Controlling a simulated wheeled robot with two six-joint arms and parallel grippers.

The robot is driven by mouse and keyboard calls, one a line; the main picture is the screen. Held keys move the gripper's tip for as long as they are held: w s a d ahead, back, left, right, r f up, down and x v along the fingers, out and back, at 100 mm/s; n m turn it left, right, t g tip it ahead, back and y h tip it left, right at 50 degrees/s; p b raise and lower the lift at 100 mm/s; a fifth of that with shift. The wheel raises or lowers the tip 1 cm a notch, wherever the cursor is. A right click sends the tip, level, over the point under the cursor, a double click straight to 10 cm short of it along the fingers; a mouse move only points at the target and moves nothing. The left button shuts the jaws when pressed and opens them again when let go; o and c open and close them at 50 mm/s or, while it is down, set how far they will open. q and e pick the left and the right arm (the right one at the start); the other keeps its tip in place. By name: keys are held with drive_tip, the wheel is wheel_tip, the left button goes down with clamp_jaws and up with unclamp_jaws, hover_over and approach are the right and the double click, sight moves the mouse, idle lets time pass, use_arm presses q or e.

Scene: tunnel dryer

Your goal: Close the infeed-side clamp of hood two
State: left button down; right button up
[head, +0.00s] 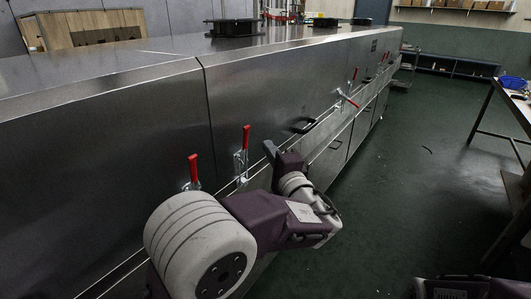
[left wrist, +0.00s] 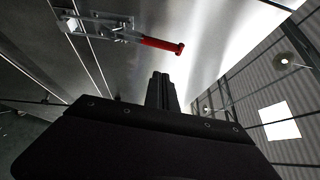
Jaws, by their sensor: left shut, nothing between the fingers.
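Several toggle clamps with red handles line the front of the steel dryer hood (head: 270,88). Two handles near the hood seam stand upright: one clamp (head: 193,170) left of my arm, another clamp (head: 244,150) just right of the seam. Farther along, one clamp handle (head: 348,99) sticks outward at a slant, and others beyond it stand upright. My left gripper (head: 269,149) is shut and empty, just right of the nearer upright clamp. The left wrist view shows the shut fingers (left wrist: 162,90) apart from a red handle (left wrist: 160,44) on its metal bracket (left wrist: 98,27).
A black grab handle (head: 303,125) sticks out from the hood right of my left gripper. Lower panels run beneath the hood. The green floor (head: 425,170) to the right is open. A table (head: 512,105) with a blue bowl (head: 513,83) stands at the right edge.

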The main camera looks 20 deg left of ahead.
use_arm(q)
drive_tip(key=v, duration=0.9)
drive_tip(key=s+a+f+n+g+h, duration=0.1)
drive_tip(key=s+a+f+n+g, duration=0.1)
drive_tip(key=s+a+f+g, duration=0.6)
drive_tip(key=s+a+f+n+g+h, duration=0.15)
drive_tip(key=a+f+g, duration=0.3)
drive_tip(key=f, duration=0.65)
drive_tip(key=s+d+f+n+g+h, duration=0.2)
drive_tip(key=s+d+f+n+h, duration=0.2)
drive_tip(key=s+f+n+h, duration=0.5)
wheel_tip(320, 180, up, 28)
drive_tip(key=w+p, duration=0.1)
drive_tip(key=p, duration=2.8)
drive_tip(key=shift+w+d+m+p, duration=0.35)
drive_tip(key=shift+d+m+p, duration=0.05)
drive_tip(key=shift+m, duration=0.05)
use_arm(e)
wheel_tip(320, 180, up, 30)
drive_tip(key=shift+w+a, duration=0.15)
drive_tip(key=shift+a, duration=0.05)
